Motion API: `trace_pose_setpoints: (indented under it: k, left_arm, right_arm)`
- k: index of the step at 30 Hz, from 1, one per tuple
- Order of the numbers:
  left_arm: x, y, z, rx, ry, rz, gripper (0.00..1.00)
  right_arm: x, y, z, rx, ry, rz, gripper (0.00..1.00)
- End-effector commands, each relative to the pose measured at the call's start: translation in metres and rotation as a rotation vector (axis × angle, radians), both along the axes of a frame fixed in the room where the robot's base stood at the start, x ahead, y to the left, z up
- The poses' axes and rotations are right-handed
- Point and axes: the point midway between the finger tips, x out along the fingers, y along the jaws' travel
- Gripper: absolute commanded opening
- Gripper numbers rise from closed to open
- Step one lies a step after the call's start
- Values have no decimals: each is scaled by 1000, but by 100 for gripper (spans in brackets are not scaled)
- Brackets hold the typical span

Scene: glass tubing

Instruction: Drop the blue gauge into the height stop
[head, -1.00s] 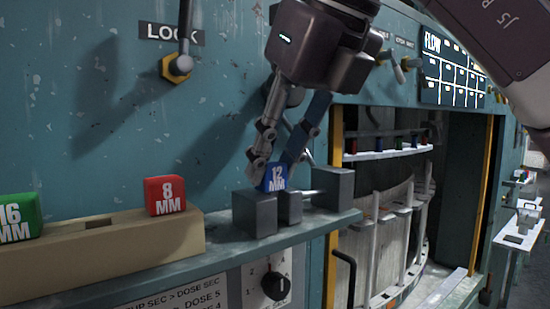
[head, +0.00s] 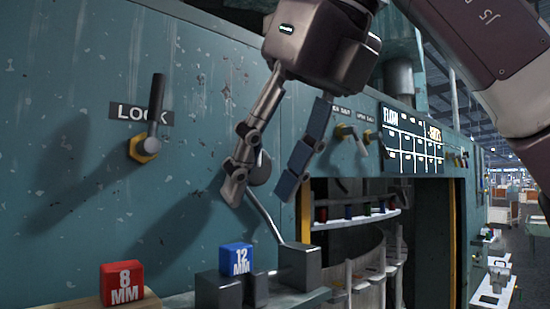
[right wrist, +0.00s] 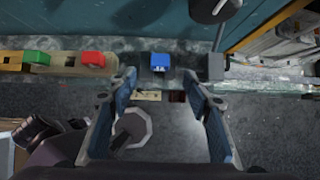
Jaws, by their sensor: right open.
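The blue gauge (head: 236,258), marked 12 MM, sits upright at the height stop (head: 299,268), a set of dark grey blocks on the machine's ledge. It rests among the blocks; how deep it sits is not clear. The right wrist view also shows the blue gauge (right wrist: 160,61) beyond the fingertips, with a block of the height stop (right wrist: 213,66) to its right. My right gripper (head: 260,188) is open and empty, above the gauge and apart from it. It also shows in the right wrist view (right wrist: 160,82). My left gripper is not in view.
The red 8 MM gauge (head: 122,283) stands left of the height stop; the right wrist view also shows a green gauge (right wrist: 37,58) farther left. A lever (head: 156,105) at the LOCK label sticks out from the teal panel. An open bay lies to the right.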

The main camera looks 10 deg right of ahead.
Motion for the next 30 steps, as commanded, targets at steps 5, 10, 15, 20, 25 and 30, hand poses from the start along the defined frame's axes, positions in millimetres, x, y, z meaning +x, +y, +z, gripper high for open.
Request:
trace_pose_setpoints:
  k: [5,10,15,20,25,30]
  left_arm:
    - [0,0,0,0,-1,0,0]
    - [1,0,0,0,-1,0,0]
    - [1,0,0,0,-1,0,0]
    - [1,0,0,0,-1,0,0]
    - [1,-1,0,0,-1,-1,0]
    - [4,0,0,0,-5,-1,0]
  right_arm:
    - [-9,-7,17,-3,0,-2,46]
    - [-13,-9,24,-1,0,-1,46]
    - [-13,-9,24,-1,1,0,46]
    - [-13,-9,24,-1,1,0,46]
    - [-13,-9,24,-1,1,0,46]
    - [-13,-10,24,-1,1,0,46]
